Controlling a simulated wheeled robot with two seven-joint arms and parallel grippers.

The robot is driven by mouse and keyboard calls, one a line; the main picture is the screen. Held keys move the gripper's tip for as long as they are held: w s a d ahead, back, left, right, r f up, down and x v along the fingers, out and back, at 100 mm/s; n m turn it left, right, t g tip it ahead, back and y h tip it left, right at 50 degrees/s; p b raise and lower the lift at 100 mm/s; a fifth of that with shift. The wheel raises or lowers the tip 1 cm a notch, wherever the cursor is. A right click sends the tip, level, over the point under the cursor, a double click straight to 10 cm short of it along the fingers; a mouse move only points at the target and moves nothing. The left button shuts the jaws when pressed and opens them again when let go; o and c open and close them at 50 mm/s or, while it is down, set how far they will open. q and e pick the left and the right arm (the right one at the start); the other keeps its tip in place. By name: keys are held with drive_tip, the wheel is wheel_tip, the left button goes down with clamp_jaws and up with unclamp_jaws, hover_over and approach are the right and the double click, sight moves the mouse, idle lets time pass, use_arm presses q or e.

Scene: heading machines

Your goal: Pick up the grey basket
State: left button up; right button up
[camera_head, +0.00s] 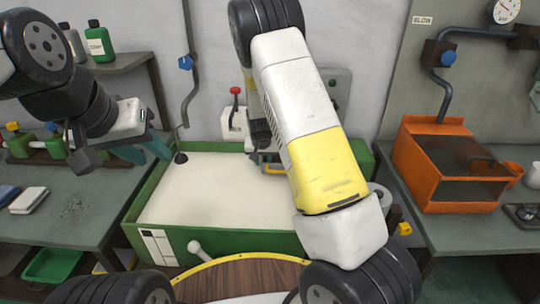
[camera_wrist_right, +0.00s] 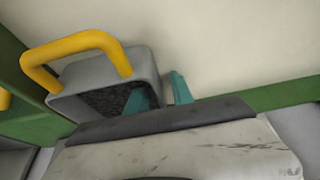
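The grey basket (camera_wrist_right: 140,66) with its yellow handle (camera_wrist_right: 75,48) shows at the left of the right wrist view. In the head view my right arm mostly hides it; part of its yellow handle (camera_head: 272,169) shows at the back of the green-framed cream-topped machine (camera_head: 205,190). My right gripper (camera_wrist_right: 160,95) is open. One teal finger appears inside the basket and the other just outside its right wall; contact cannot be told. My left gripper (camera_head: 147,150) is open and empty, in the air left of the machine.
An orange box with a clear window (camera_head: 450,165) stands on the right bench. A lever with a red knob (camera_head: 235,92) rises behind the machine. The cream top is mostly clear.

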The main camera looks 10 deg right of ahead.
drive_tip(key=shift+c, duration=0.5)
clamp_jaws()
idle(0.8)
